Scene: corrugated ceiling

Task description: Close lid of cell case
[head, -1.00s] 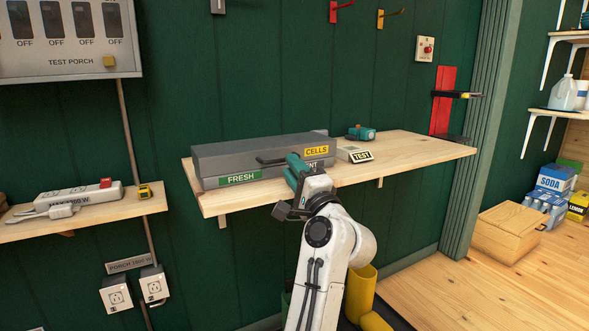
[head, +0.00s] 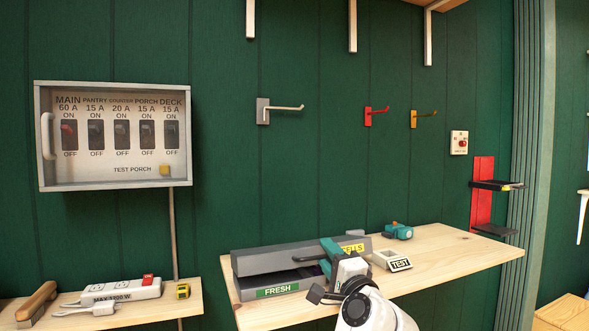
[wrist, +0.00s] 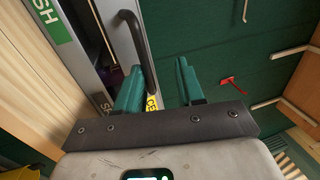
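The cell case is a long grey box on the wooden wall shelf. Its grey lid (head: 285,257) bears a yellow CELLS label (head: 352,248) and a black bar handle (wrist: 133,45). A dark gap shows between the lid and the base (head: 258,293), which has a green FRESH label (head: 277,291); the lid stands partly open. My gripper (head: 329,256) is in front of the case near the handle. In the wrist view my gripper (wrist: 162,80) is open, its teal fingers apart; the handle's end lies beside the left finger. Whether they touch I cannot tell. My gripper hides the case's right front.
A TEST block (head: 397,262) and a teal device (head: 398,231) stand right of the case on the shelf (head: 455,252). Hooks (head: 375,115) and a red bracket (head: 483,190) are on the green wall. A lower shelf at left holds a power strip (head: 122,290). The shelf's right side is clear.

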